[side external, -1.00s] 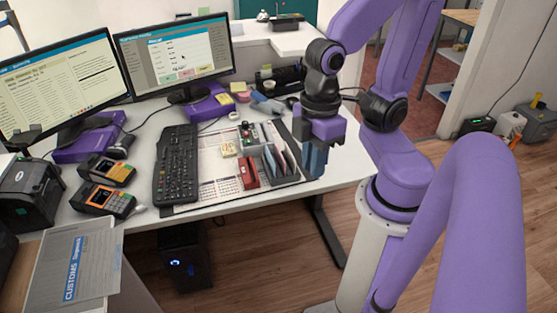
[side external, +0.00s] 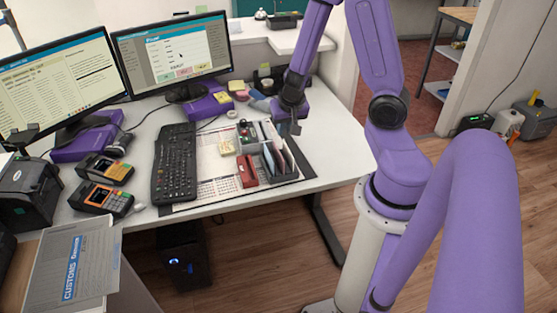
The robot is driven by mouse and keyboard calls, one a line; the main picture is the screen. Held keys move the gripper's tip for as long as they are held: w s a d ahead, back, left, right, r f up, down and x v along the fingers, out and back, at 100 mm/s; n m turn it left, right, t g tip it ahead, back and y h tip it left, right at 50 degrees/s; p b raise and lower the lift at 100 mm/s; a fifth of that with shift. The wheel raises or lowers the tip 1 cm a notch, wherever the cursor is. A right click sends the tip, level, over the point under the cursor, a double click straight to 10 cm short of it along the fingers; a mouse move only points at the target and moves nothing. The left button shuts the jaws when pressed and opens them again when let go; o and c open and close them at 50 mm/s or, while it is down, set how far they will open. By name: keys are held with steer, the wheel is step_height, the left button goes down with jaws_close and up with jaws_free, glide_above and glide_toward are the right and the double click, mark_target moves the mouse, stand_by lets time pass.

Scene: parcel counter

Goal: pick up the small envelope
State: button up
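Several thin, flat envelope-like items (side external: 278,160) stand upright in a grey desk organizer (side external: 284,182) near the right end of the desk. They look dark blue, grey and reddish-brown. I cannot tell which one is the small envelope. My gripper (side external: 294,129) points down just behind and to the right of the organizer, above the desk's right side. Its fingertips are small and partly merged with the background, so I cannot tell whether they are apart. I see no envelope clearly held in it.
A black keyboard (side external: 175,163), two card terminals (side external: 102,198) and two monitors (side external: 174,54) take up the left. The desk's front right corner is clear.

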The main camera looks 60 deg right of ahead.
mark_target(278, 154)
steer(key=shift+d+x, duration=0.15)
steer(key=shift+x, duration=4.2)
steer(key=shift+d+x, duration=0.1)
steer(key=shift+x, duration=4.25)
steer(key=shift+f, duration=0.15)
jaws_close()
